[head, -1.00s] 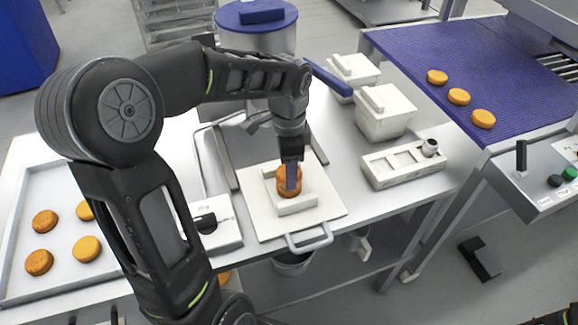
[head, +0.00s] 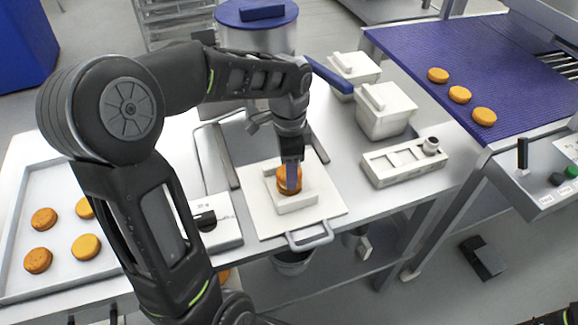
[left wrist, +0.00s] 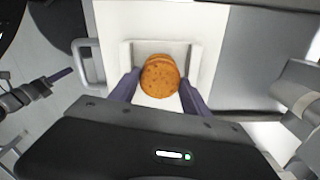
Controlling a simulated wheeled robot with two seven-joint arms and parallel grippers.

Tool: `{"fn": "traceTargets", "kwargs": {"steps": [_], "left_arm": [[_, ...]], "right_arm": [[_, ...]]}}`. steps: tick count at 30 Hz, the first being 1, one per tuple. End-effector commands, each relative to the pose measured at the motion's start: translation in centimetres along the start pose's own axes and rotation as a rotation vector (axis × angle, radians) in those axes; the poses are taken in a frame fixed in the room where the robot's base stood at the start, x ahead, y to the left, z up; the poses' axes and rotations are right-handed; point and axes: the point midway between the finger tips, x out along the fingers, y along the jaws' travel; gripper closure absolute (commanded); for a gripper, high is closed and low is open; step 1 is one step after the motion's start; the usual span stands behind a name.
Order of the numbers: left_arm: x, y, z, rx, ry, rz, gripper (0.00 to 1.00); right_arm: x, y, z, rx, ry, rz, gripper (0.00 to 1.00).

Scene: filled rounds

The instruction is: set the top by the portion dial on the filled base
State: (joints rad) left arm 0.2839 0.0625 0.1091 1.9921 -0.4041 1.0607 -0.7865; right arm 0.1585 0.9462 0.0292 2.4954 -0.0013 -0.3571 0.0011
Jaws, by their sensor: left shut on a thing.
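My left gripper (head: 291,178) points down and is shut on an orange-brown round top (left wrist: 160,77). In the head view the round (head: 283,182) shows on both sides of the finger. It is inside the white U-shaped holder (head: 297,204) on the white board. The filled base under it is mostly hidden by the top and finger, so I cannot tell whether they touch. The portion dial (head: 205,220) is a black knob on a white box left of the board. My right gripper (left wrist: 58,76) shows small at the left wrist view's left edge; its opening is unclear.
A tray (head: 20,291) with several rounds lies at the left. White lidded tubs (head: 384,118) and a white block with slots (head: 403,162) stand right of the board. Three rounds sit on a blue belt (head: 420,50). A blue-lidded pot (head: 256,38) stands behind.

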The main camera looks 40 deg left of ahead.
Motion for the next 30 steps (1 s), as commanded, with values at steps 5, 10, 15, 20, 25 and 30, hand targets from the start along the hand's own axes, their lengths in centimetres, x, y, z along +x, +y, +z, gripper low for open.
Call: {"fn": "traceTargets", "kwargs": {"steps": [5,10,15,20,25,30], "left_arm": [[0.28,0.01,0.00,0.000,0.000,0.000,0.63],[0.48,0.01,0.00,0.000,0.000,0.000,0.63],[0.69,0.01,0.00,0.000,0.000,0.000,0.63],[0.88,0.01,0.00,0.000,0.000,0.000,0.63],[0.84,0.00,0.00,0.000,0.000,0.000,0.34],[0.83,0.00,0.00,0.000,0.000,0.000,0.20]], "right_arm": [[0.19,0.07,0.00,0.000,0.000,0.000,0.60],[0.32,0.12,0.00,0.000,0.000,0.000,0.60],[0.45,0.18,0.00,0.000,0.000,0.000,0.60],[0.58,0.22,0.00,0.000,0.000,0.000,0.60],[0.54,0.21,0.00,0.000,0.000,0.000,0.60],[0.54,0.21,0.00,0.000,0.000,0.000,0.60]]}}
